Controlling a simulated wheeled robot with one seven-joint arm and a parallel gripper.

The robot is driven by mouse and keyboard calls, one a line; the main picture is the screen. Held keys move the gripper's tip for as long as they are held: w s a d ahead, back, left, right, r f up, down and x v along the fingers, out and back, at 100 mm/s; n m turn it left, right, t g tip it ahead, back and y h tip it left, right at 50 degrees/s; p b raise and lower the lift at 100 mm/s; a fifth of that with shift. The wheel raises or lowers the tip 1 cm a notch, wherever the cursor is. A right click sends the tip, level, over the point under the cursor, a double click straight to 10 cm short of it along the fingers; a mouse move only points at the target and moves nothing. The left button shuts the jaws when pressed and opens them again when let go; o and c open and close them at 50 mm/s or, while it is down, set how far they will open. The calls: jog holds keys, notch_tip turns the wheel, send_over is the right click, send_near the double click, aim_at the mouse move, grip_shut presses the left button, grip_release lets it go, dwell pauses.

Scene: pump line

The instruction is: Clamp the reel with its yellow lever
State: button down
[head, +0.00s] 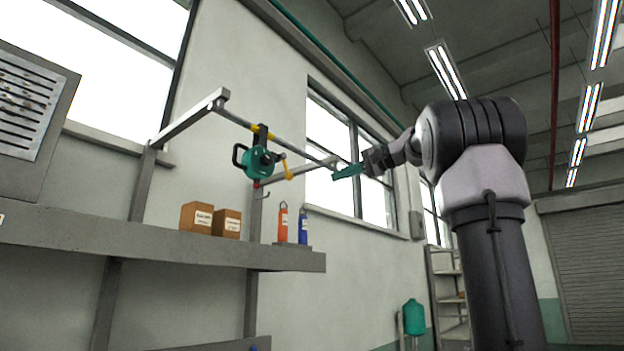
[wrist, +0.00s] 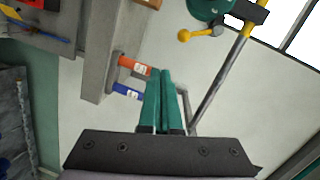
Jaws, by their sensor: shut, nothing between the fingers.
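The reel (head: 258,162) is green with a black handle and hangs by a black bracket from an overhead metal rail in the head view. Its yellow lever (head: 288,168) sticks out at its right side and points down. In the wrist view, part of the reel (wrist: 205,9) shows at the top edge, with the yellow lever (wrist: 200,33) just below it, its round end to the left. My gripper (head: 338,174) has teal fingers and is right of the lever, apart from it. In the wrist view the fingers (wrist: 161,72) are together and empty.
The rail (head: 290,147) has a yellow band and runs from a bracket arm toward my gripper. Below, a shelf (head: 160,244) holds two brown boxes (head: 212,219), an orange bottle (head: 283,224) and a blue bottle (head: 303,230). Free air lies between gripper and lever.

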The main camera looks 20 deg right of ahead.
aim_at(286, 168)
jog(key=w+a+r+n+y, duration=0.1)
jog(key=w+a+r, duration=0.1)
jog(key=w+a, duration=0.4)
jog(key=a, duration=0.3)
jog(key=shift+w+a+y, duration=0.15)
jog(key=shift+w+y, duration=0.1)
jog(key=shift+y, duration=0.05)
